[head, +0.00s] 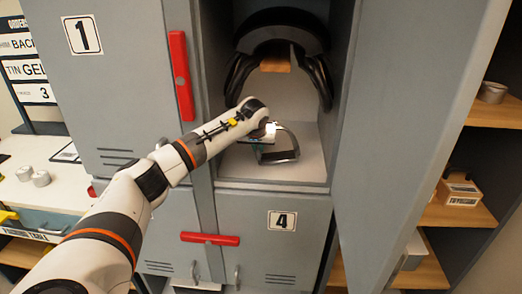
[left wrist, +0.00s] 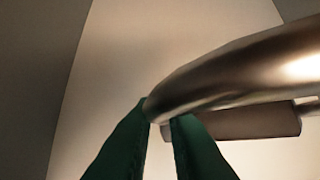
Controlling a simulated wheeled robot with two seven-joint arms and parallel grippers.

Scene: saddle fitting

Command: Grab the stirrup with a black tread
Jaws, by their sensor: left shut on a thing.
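A metal stirrup (head: 286,156) is on the light floor of the open upper locker compartment, near its front. In the left wrist view its shiny curved metal side (left wrist: 235,75) runs from the fingers to the upper right. Its tread (left wrist: 245,122) looks dull brownish-grey there, and its exact colour is hard to tell. My left gripper (head: 259,147) reaches into the compartment from the left. Its green fingers (left wrist: 160,118) are shut on the end of the curved metal side. The arm's wrist hides part of the stirrup in the head view. My right gripper is not in view.
A black saddle (head: 281,32) hangs above in the same compartment. The open locker door (head: 410,110) stands at the right. Locker 1 (head: 110,70), with a red handle (head: 181,76), is closed at the left. Locker 4 (head: 280,250) is closed below. Shelves (head: 497,112) stand far right.

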